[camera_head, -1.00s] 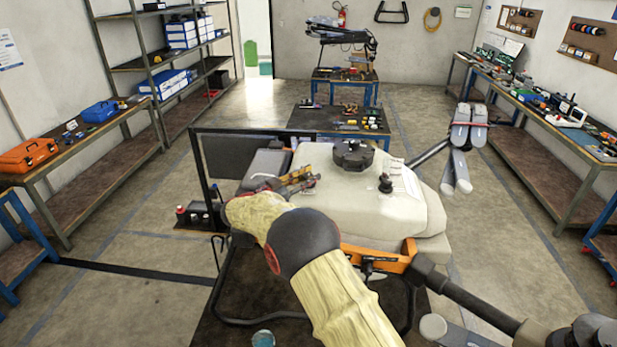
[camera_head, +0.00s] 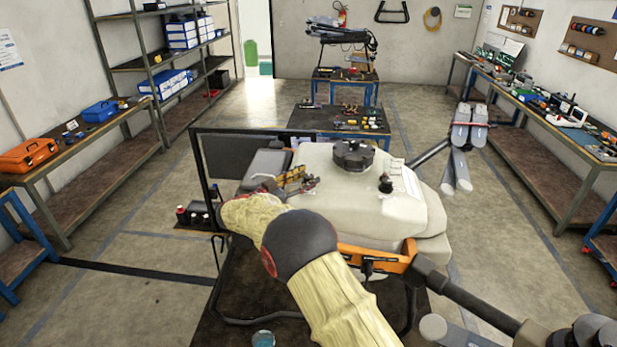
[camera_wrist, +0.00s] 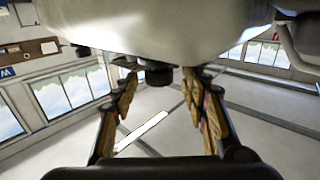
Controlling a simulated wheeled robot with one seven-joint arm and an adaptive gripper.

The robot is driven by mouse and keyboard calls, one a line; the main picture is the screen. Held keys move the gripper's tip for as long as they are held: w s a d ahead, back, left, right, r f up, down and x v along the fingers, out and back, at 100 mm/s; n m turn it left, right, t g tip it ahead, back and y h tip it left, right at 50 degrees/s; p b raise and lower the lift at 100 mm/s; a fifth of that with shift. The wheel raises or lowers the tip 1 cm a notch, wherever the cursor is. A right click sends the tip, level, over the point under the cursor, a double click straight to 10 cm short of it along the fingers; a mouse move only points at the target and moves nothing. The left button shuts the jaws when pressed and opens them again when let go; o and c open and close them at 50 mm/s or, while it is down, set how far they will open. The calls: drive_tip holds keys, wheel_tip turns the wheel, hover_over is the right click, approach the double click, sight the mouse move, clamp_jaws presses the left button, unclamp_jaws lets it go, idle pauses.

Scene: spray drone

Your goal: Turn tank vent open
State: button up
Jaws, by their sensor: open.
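The pale tank (camera_head: 330,205) of the spray drone stands in the middle of the head view. On its top are a large black ribbed cap (camera_head: 353,155) and a smaller black knob (camera_head: 385,184), which looks like the vent, to the right and nearer. My gripper (camera_head: 297,180) is over the left side of the tank top, left of both. In the wrist view my gripper (camera_wrist: 161,100) is open, its fingers apart with nothing gripped. A black round fitting (camera_wrist: 158,75) on the tank (camera_wrist: 160,25) shows beyond and between them. I cannot tell which fitting it is.
A black frame (camera_head: 202,165) stands left of the tank. Drone arms (camera_head: 460,170) reach out on the right, and an orange frame part (camera_head: 385,258) runs along the near side. Workbenches (camera_head: 60,175) line both walls. Open floor lies around the drone.

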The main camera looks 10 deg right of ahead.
drive_tip(key=v, duration=1)
drive_tip(key=shift+a, duration=0.25)
drive_tip(key=shift+s, duration=0.1)
